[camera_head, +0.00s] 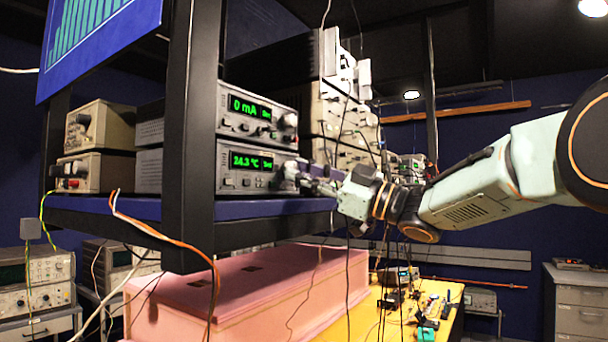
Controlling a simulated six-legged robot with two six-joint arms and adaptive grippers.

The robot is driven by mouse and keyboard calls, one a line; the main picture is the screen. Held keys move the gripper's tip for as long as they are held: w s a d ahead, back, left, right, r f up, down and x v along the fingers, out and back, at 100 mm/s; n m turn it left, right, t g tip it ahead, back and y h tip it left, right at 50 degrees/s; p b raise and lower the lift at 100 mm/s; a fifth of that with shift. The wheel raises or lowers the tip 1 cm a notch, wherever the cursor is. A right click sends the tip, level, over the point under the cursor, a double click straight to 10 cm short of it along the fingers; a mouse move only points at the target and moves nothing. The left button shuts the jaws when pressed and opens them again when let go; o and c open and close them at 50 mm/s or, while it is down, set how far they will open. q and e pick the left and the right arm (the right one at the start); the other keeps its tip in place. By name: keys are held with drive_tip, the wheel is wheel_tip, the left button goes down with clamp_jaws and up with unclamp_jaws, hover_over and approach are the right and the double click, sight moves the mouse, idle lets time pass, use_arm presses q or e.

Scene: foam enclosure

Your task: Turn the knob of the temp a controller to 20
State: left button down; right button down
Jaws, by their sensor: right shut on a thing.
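The temperature controller (243,167) is the lower of two stacked grey units on the blue shelf. Its green display (250,161) reads 24.3 °C, with a smaller "Set" field beside it. Its knob is at the right end of the front panel, mostly hidden by my right gripper (296,172). The right arm comes in from the right, and the gripper's fingers are shut on the knob. My left gripper is not in view.
The upper unit (257,115) reads 0 mA and has its own knob just above my gripper. A black rack post (191,130) stands left of the controller. Cables hang near my right wrist. A pink foam box (235,287) lies below the shelf.

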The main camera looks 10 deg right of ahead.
drive_tip(key=n+g, duration=0.1)
drive_tip(key=n, duration=0.1)
drive_tip(key=n+g, duration=0.1)
drive_tip(key=n, duration=0.3)
drive_tip(key=shift+w+d+r+g+p, duration=0.1)
drive_tip(key=shift+d+r+g+p, duration=0.05)
drive_tip(key=shift+r+g+p, duration=0.25)
drive_tip(key=n+g, duration=0.1)
drive_tip(key=n, duration=0.2)
drive_tip(key=n+h+p, duration=0.1)
drive_tip(key=n, duration=0.2)
drive_tip(key=shift+r+g, duration=0.1)
drive_tip(key=shift+g, duration=0.3)
drive_tip(key=c, duration=1.1)
unclamp_jaws()
drive_tip(key=shift+c, duration=0.2)
